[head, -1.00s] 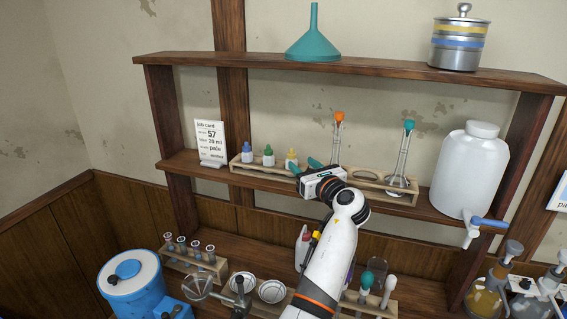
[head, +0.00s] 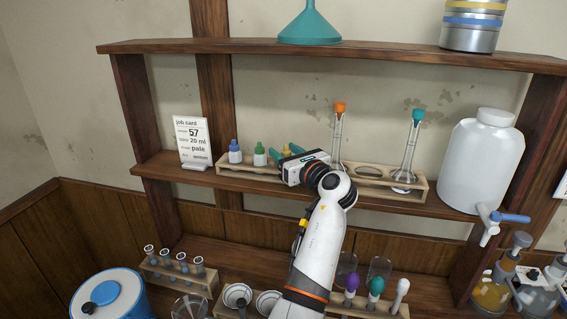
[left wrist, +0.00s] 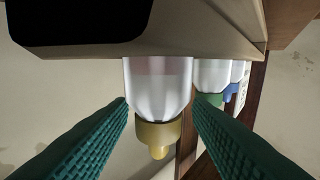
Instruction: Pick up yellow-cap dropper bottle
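The yellow-cap dropper bottle (head: 286,149) stands in the wooden rack on the middle shelf, mostly hidden by my left gripper (head: 287,155). In the left wrist view the picture is upside down, and the bottle (left wrist: 157,85) shows a clear body and a yellow cap pointing down. My left gripper (left wrist: 160,104) is open, with one teal finger on each side of the bottle near its cap and shoulder. Whether the fingers touch it, I cannot tell. My right gripper is not in view.
A green-cap bottle (head: 260,156) and a blue-cap bottle (head: 235,152) stand left in the same rack (head: 232,169). Flasks with orange (head: 339,125) and teal (head: 408,150) stoppers stand to the right. A job card (head: 192,141) stands at the left; a white jug (head: 482,160) at the right.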

